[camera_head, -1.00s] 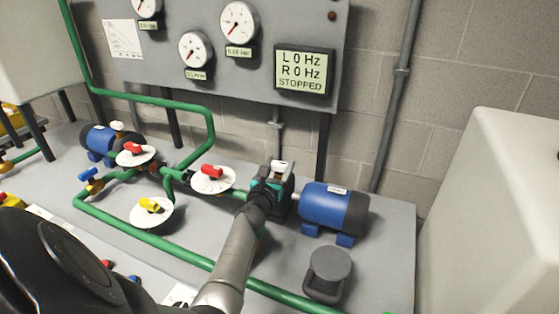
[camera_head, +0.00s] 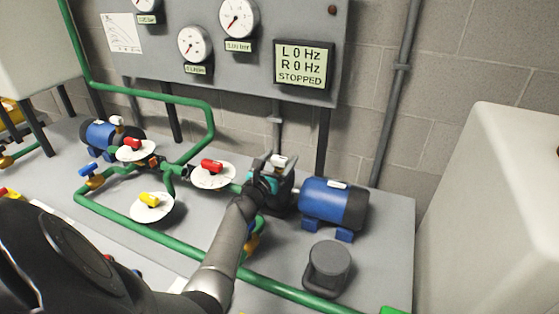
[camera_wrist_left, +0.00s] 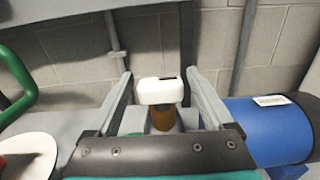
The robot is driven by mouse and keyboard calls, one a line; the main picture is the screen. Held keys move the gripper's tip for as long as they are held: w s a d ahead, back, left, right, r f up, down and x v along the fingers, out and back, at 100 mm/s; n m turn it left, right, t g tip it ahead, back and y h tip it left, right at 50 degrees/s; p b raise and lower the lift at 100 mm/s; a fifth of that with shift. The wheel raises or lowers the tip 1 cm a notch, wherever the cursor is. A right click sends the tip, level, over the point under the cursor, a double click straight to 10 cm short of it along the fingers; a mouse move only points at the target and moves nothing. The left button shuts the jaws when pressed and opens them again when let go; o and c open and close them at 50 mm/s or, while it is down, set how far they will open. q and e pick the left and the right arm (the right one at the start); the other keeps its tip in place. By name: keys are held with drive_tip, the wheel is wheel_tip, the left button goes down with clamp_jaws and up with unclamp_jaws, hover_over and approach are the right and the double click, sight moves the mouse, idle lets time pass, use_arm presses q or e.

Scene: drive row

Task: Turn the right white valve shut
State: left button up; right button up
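The right white valve (camera_head: 278,160) has a white handle on top of the right pump, beside the blue motor. In the left wrist view the white handle (camera_wrist_left: 160,92) sits on a brass-coloured stem and lies crosswise, with a small dark mark on top. My left gripper (camera_wrist_left: 159,76) is open, with one finger on each side of the handle and narrow gaps seen between them. In the head view my left gripper (camera_head: 274,160) is at the valve and partly hides the pump. My right gripper is in neither view.
The right blue motor (camera_head: 328,203) stands right of the pump. Red-handled valves on white discs (camera_head: 213,173) and green pipes (camera_head: 150,238) lie to the left. A grey panel behind carries gauges and a display (camera_head: 303,64) reading L 0 Hz, R 0 Hz, STOPPED.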

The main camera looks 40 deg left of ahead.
use_arm(q)
drive_tip(key=shift+o, duration=0.3)
drive_tip(key=shift+f, duration=0.15)
drive_tip(key=shift+s, duration=0.15)
drive_tip(key=shift+s+d, duration=0.1)
drive_tip(key=shift+s, duration=0.1)
drive_tip(key=p+v, duration=0.2)
drive_tip(key=v, duration=1.2)
drive_tip(key=shift+s, duration=0.3)
